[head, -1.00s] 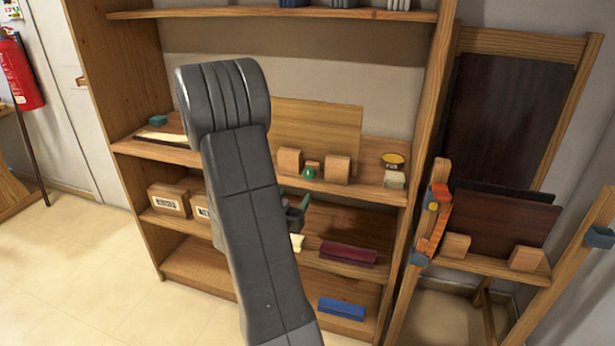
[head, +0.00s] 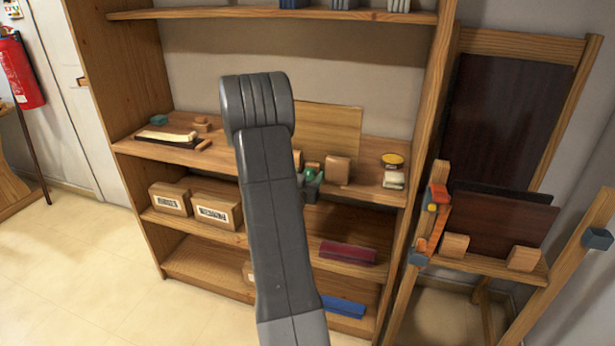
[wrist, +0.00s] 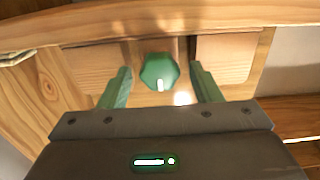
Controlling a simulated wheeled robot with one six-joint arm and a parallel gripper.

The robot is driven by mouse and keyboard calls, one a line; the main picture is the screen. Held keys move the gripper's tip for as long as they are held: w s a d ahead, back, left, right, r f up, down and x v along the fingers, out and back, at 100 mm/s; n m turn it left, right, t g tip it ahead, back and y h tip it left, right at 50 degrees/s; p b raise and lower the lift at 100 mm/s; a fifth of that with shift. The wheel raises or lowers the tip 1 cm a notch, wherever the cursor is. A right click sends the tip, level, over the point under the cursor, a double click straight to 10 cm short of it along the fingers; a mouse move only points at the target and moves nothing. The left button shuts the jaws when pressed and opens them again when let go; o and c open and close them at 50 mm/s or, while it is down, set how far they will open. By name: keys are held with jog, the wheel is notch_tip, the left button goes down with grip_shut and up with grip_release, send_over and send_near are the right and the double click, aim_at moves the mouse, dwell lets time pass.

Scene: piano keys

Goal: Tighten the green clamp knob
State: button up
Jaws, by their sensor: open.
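The green clamp knob (wrist: 159,71) is a faceted green piece with a white mark, between two wooden blocks in the wrist view. In the head view the knob (head: 310,174) shows on the middle shelf, in front of an upright wooden board (head: 330,127). My gripper (wrist: 160,88) is open, with one green finger on each side of the knob. Gaps show between the fingers and the knob, so it is not held. In the head view my arm hides part of the left block, and my gripper (head: 310,186) shows just below the knob.
The right wooden block (head: 337,170) stands close beside the knob. A yellow-topped item (head: 393,160) lies further right on the shelf. Boxes with labels (head: 213,213) and a dark red item (head: 347,253) are on the shelf below. The shelf's right upright (head: 416,125) bounds the space.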

jog(key=c, duration=1)
jog(key=shift+o, duration=0.2)
